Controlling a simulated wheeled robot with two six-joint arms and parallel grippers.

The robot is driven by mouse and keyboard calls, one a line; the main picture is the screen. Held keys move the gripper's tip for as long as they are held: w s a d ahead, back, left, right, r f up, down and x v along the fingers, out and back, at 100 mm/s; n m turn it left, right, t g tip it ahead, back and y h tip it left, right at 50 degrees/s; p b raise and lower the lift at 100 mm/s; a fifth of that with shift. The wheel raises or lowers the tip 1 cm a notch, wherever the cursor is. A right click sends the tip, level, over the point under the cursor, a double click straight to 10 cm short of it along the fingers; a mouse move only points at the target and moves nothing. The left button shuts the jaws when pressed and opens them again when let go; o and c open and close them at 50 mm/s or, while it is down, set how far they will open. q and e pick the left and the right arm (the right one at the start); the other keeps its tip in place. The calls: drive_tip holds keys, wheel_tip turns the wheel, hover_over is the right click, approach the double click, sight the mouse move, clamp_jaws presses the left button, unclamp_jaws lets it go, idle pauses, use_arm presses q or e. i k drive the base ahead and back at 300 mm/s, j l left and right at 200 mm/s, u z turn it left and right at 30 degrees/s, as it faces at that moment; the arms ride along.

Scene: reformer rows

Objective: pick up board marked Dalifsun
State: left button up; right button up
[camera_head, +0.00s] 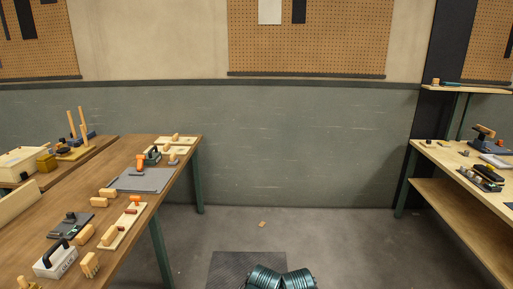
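No marking reading Dalifsun is legible, so I cannot tell which board bears it. On the left workbench (165,200) lies a long pale board (124,226) with wooden and dark red pieces on it. Behind it is a flat grey mat or board (143,180). Pale boards (178,141) with small parts lie at the far end. A dark board (70,226) lies nearer. A white block (56,262) with a black handle has dark lettering too small to read. Neither of my grippers is in view.
Several wooden blocks (98,202) lie about the left bench. Another bench with trays stands at the far left. A shelf bench (450,158) with tools stands right. The floor (320,235) between is mostly clear, with a dark mat (230,268) and a small scrap (262,224).

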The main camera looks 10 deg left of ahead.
sight(167, 149)
drive_tip(key=i+u, duration=0.25)
drive_tip(key=i, duration=0.65)
drive_tip(key=i+l+u, duration=0.2)
drive_tip(key=i, duration=0.7)
drive_tip(key=i+j+u, duration=0.2)
drive_tip(key=i+u, duration=0.15)
drive_tip(key=i, duration=0.5)
drive_tip(key=i+u, duration=0.35)
drive_tip(key=i, duration=0.5)
